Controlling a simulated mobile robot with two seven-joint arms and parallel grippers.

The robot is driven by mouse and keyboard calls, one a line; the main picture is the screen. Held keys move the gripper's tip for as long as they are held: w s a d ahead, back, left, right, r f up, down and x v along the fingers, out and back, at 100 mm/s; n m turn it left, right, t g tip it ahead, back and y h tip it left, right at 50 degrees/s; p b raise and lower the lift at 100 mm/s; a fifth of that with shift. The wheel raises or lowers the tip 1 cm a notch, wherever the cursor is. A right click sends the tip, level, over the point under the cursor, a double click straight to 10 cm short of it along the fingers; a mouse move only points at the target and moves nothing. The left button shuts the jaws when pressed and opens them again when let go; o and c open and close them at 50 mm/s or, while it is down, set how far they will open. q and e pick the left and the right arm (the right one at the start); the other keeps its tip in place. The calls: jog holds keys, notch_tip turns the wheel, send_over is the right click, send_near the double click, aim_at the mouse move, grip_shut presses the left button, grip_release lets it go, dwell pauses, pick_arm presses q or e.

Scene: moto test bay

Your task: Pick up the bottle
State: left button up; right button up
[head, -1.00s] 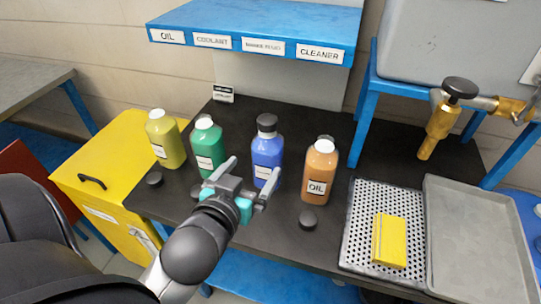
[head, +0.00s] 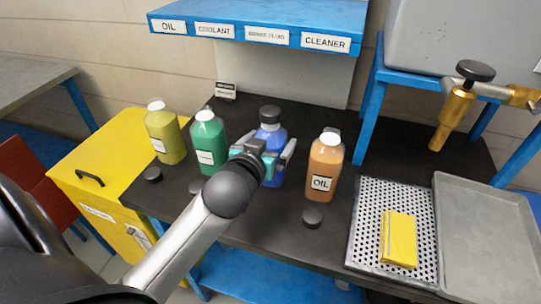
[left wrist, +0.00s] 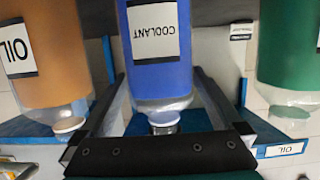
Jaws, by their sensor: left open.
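A blue bottle (head: 274,132) with a dark cap stands upright on the dark bench, between a green bottle (head: 208,143) and an orange bottle (head: 325,165) marked OIL. A yellow bottle (head: 164,135) stands at the left end of the row. My left gripper (head: 267,152) is open, with its fingers on either side of the blue bottle. In the left wrist view, which looks upside down, the blue bottle (left wrist: 158,75) carries a COOLANT label and sits between the spread fingers (left wrist: 160,95). I cannot tell whether either finger touches it. My right gripper is out of view.
Loose dark caps lie in front of the bottles, one (head: 313,217) before the orange one. A perforated tray (head: 365,225) holds a yellow block (head: 398,240) at the right. A blue labelled shelf (head: 260,20) hangs behind. A brass tap (head: 455,115) is at upper right.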

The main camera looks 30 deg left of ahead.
pick_arm(q)
jog(key=x, duration=0.3)
jog(key=shift+w+a+b, duration=0.15)
jog(key=shift+w+b, duration=0.05)
jog(key=shift+b, duration=0.1)
jog(key=shift+c, duration=0.2)
grip_shut()
dwell(0.5)
